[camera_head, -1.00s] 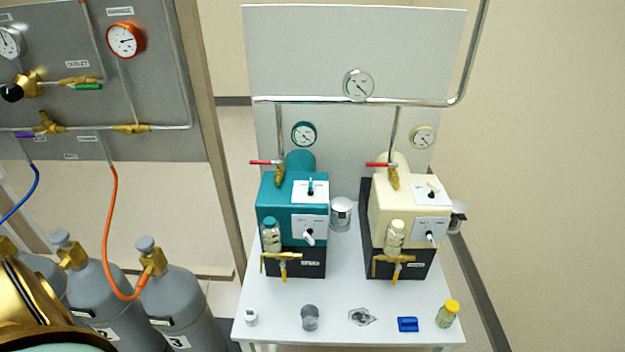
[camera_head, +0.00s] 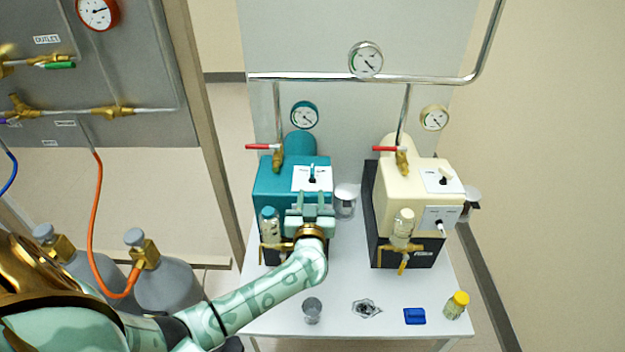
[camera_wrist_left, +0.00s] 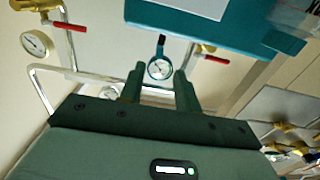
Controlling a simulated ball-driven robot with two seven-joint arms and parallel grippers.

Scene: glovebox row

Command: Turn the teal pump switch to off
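The teal pump (camera_head: 265,182) stands on the left of the white table. Its top plate carries a small dark switch (camera_head: 313,174). The front panel is hidden behind my left gripper (camera_head: 310,198). The gripper is open, its two fingers apart, in front of the pump and just below the top plate in the head view. In the left wrist view the gripper (camera_wrist_left: 160,80) has an empty gap. My right gripper is not in view.
The cream pump (camera_head: 415,175) stands to the right. A glass bottle (camera_head: 269,224) and red-handled valve (camera_head: 262,147) sit close left of my gripper. A metal canister (camera_head: 345,199) is close right. A blue item (camera_head: 414,316) and yellow-capped jar (camera_head: 456,305) lie on the table (camera_head: 390,291).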

